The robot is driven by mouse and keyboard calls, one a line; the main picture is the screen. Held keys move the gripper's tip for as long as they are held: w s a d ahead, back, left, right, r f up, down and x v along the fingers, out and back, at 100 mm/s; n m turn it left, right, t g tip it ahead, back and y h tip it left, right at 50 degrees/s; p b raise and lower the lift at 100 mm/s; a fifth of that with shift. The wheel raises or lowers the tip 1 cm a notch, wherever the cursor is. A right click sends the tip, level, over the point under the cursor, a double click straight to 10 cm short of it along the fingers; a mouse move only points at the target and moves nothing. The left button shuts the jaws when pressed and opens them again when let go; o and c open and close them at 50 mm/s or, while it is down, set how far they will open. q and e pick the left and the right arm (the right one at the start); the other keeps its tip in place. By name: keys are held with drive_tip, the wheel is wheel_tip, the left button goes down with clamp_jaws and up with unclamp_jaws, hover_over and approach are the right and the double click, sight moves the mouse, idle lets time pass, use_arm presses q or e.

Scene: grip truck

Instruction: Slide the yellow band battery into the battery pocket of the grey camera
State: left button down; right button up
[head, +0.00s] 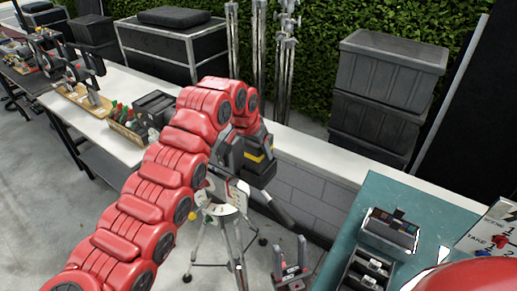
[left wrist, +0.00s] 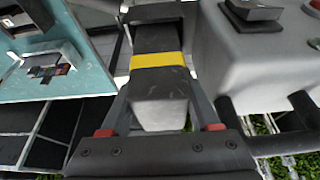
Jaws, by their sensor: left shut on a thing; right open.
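My left gripper (head: 243,150) is shut on the yellow band battery (head: 261,170), a dark block with a yellow stripe, held above the tripod. In the left wrist view the battery (left wrist: 160,85) lies between the two fingers, its yellow band across the middle. The grey camera (left wrist: 250,65) fills the right of that view, close beside the battery; I cannot tell if they touch. In the head view the camera (head: 236,188) is mostly hidden behind my left arm and gripper. I cannot make out its battery pocket.
A teal table (head: 370,200) at the right holds a dark case (head: 390,230) and a black tray. A long white table (head: 110,140) stands at the left with small boxes. Stacked grey crates (head: 390,70) stand at the back right. Tripod legs (head: 228,245) spread below my left gripper.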

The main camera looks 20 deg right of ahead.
use_arm(q)
drive_tip(key=shift+f+b, duration=0.85)
drive_tip(key=shift+f, duration=0.3)
drive_tip(key=shift+c, duration=0.2)
unclamp_jaws()
drive_tip(key=shift+r, duration=0.1)
drive_tip(key=v, duration=0.7)
drive_tip(key=shift+r, duration=0.25)
drive_tip(key=p+v, duration=0.3)
drive_tip(key=v, duration=0.7)
drive_tip(key=shift+a+p, duration=0.2)
drive_tip(key=shift+p, duration=0.2)
drive_tip(key=shift+f, duration=0.15)
